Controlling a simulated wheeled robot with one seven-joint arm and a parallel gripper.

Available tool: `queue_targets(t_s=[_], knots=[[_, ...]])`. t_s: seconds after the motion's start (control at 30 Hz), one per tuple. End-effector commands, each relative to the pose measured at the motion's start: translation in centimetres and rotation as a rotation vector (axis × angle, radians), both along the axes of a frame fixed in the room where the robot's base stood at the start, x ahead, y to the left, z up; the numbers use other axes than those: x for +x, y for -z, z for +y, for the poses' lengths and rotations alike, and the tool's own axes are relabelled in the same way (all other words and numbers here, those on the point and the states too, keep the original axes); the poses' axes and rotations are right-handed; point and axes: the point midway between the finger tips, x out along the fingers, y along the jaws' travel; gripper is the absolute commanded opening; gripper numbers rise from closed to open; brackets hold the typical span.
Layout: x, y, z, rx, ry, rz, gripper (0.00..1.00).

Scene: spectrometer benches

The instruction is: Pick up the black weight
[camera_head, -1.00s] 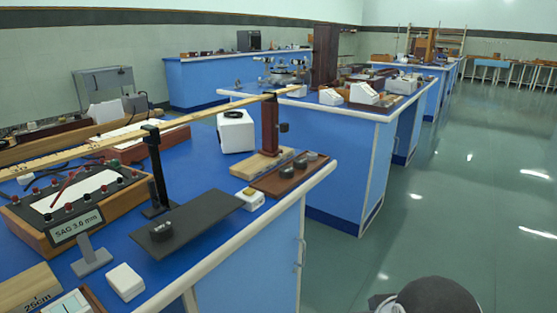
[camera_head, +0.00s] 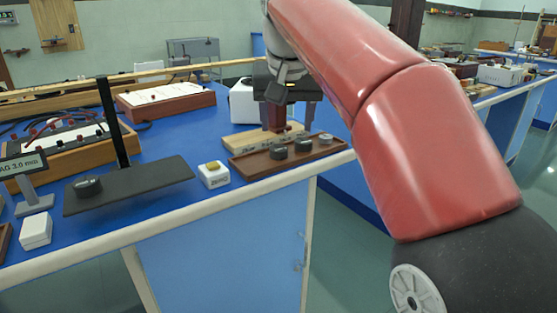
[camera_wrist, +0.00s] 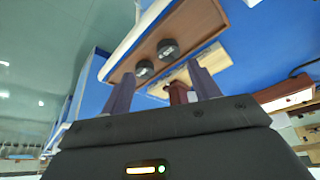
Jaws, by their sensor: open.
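Several dark round weights sit on a brown wooden tray (camera_head: 243,168) near the bench's front edge: a left weight (camera_head: 278,151), a middle weight (camera_head: 303,145) and a right weight (camera_head: 325,139). Another black weight (camera_head: 88,187) lies on a dark flat plate (camera_head: 150,186) to the left. My gripper (camera_head: 289,121) is over the back of the tray area, open and empty. In the wrist view, two weights, one (camera_wrist: 145,68) and another (camera_wrist: 167,48), show on the tray beyond my parted fingers (camera_wrist: 161,72). I cannot tell which one the task means.
A wooden stand with a reddish-brown post (camera_wrist: 178,93) is close to my fingers. A white block (camera_head: 36,231) and sign (camera_head: 25,168) are farther left.

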Motion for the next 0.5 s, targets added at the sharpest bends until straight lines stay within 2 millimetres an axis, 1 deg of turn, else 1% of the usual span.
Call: queue_targets(t_s=[0.03,0.13,0.3,0.43,0.5], knots=[[0.4,0.0,0.7,-0.003,-0.001,-0.002,0.61],[0.7,0.3,1.1,-0.006,0.002,0.0,0.61],[1.4,2.0,1.2,-0.006,0.003,0.0,0.61],[1.9,2.8,1.3,-0.006,0.002,-0.002,0.61],[2.3,3.5,1.4,-0.006,0.002,0.0,0.61]])
